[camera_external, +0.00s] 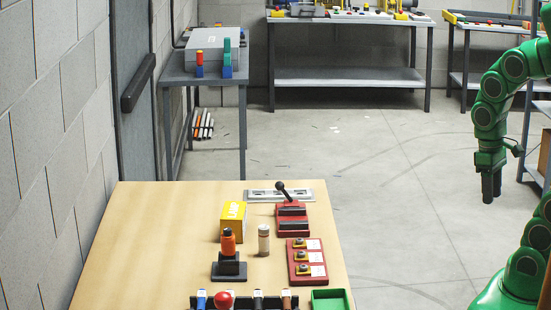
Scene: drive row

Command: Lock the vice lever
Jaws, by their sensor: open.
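A red vice (293,221) with dark jaws sits at the far right part of the wooden table. Its dark lever (283,191) sticks up from the back of the vice, tilted to the left, with a round black knob on its end. My gripper (490,200) hangs from my green arm at the right of the view, pointing down, well to the right of the vice and clear of the table. It is open and holds nothing visible. The gap between its fingers is too small to make out.
Open floor (400,220) lies between table and arm.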

